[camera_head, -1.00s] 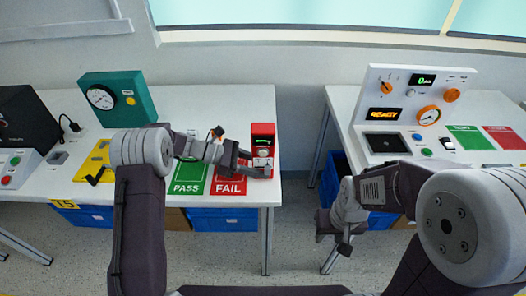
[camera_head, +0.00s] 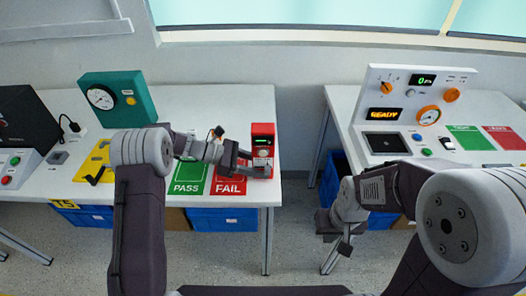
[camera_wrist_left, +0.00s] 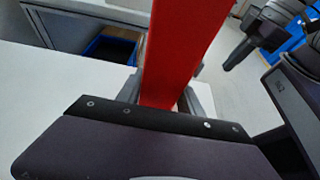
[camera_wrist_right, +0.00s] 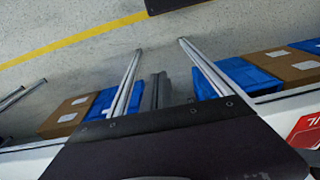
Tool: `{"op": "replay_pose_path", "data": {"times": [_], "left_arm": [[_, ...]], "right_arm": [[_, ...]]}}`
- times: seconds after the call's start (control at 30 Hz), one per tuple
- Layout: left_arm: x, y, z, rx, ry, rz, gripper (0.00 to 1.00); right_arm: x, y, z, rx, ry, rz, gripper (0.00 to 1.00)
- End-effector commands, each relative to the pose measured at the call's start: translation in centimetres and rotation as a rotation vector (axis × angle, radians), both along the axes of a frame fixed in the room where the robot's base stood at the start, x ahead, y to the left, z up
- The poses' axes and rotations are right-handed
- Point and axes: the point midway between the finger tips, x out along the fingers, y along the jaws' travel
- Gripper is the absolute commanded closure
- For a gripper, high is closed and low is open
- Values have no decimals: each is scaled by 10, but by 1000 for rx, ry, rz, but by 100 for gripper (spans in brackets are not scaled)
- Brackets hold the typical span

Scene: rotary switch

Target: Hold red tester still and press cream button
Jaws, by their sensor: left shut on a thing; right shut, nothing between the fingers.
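In the left wrist view the red body (camera_wrist_left: 180,55) rises between the fingers (camera_wrist_left: 163,97). The cream button cannot be told apart clearly; a pale area on the tester's front is partly behind the gripper. My right gripper (camera_head: 335,240) is shut and empty, low in the gap between the tables, apart from the tester. Its fingers also show in the right wrist view (camera_wrist_right: 158,92).
Green PASS (camera_head: 190,178) and red FAIL (camera_head: 229,184) mats lie left of the tester. A teal gauge box (camera_head: 118,99) stands farther left. The right table has a white panel (camera_head: 412,95). Blue bins (camera_head: 222,219) sit below the left table.

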Motion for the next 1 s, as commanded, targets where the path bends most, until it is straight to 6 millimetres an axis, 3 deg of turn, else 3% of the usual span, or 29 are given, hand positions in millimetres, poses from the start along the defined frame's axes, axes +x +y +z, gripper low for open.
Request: {"op": "replay_pose_path", "data": {"times": [0.83,1.0], "left_arm": [[0,0,0,0,0,1,99],[0,0,0,0,0,1,99]], "right_arm": [[0,0,0,1,0,-8,100],[-24,-10,2,-37,113,-72,100]]}}
